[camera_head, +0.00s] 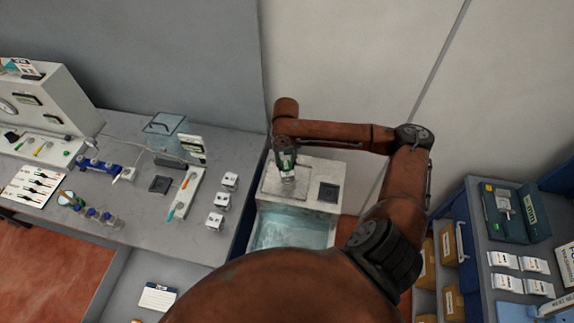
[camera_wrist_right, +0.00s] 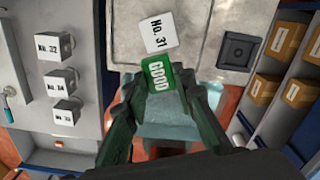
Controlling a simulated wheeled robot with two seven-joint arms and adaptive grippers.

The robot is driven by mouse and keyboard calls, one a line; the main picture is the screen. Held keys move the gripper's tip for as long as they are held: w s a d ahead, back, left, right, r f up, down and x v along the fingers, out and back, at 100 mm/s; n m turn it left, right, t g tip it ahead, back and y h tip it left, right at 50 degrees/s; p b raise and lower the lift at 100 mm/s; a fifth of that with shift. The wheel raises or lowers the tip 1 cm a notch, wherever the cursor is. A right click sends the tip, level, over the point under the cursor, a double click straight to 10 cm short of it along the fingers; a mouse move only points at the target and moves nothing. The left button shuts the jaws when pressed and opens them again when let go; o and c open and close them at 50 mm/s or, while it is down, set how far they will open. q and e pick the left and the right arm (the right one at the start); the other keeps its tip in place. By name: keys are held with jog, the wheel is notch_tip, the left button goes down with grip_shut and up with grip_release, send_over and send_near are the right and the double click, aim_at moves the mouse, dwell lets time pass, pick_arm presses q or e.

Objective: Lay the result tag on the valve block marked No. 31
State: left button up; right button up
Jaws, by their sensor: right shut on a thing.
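A white valve block marked No. 31 (camera_wrist_right: 159,33) sits on the pale worktop of a grey stand (camera_wrist_right: 185,15). My right gripper (camera_wrist_right: 160,88) is shut on a green result tag reading GOOD (camera_wrist_right: 155,75). In the wrist view the tag appears just below the block, its top edge close to the block's lower edge; I cannot tell whether they touch. In the head view my right gripper (camera_head: 287,168) is over the left part of the stand (camera_head: 318,203) and largely hides the block. My left gripper is not in view.
Three other white blocks (camera_head: 230,181) stand on the grey bench at left; in the wrist view one reads No. 32 (camera_wrist_right: 55,47). A dark square pad (camera_head: 328,192) is on the stand's right. Shelves with boxes (camera_head: 448,245) are at right.

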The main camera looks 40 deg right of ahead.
aim_at(287, 163)
jog(key=f, duration=0.1)
jog(key=w+d+f, duration=0.1)
jog(key=f, duration=0.1)
jog(key=w+d+f, duration=0.1)
jog(key=shift+w+d+f+p, duration=0.15)
jog(key=shift+w+p, duration=0.05)
jog(key=shift+p, duration=0.15)
jog(key=shift+w+d+f, duration=0.1)
jog(key=shift+d+f, duration=0.05)
jog(key=shift+f, duration=1.5)
jog(key=o, duration=1)
jog(key=shift+f, duration=0.1)
notch_tip(287, 163, up, 12)
jog(key=shift+r+b, duration=0.15)
jog(key=shift+b, duration=0.55)
